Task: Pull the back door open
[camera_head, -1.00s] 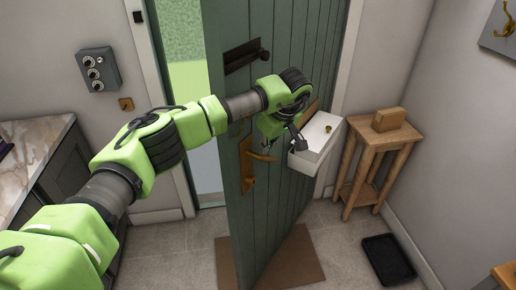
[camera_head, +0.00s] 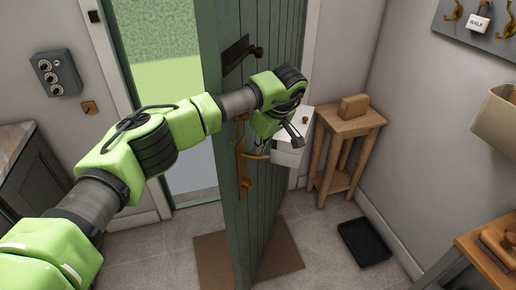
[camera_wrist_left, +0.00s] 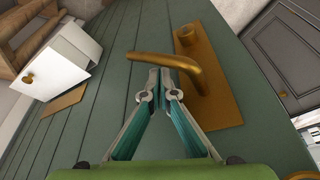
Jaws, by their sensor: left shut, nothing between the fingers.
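The green back door (camera_head: 275,195) stands partly open, with grass and a pale path visible through the gap at its left. Its brass lever handle (camera_head: 254,156) sits on a brass plate near the free edge. My left gripper (camera_head: 264,147) is at the lever on the room side of the door. In the left wrist view its fingers (camera_wrist_left: 168,78) are shut with nothing between them, and the tips lie just beside the brass lever (camera_wrist_left: 175,62). I cannot tell if they touch it. My right gripper is not in view.
A white box (camera_head: 291,150) is fixed on the door. A wooden stand (camera_head: 345,125) with a small block stands to the right, near a black tray (camera_head: 364,242). A brown mat (camera_head: 212,258) lies beneath the door. A cabinet (camera_head: 35,175) is at left.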

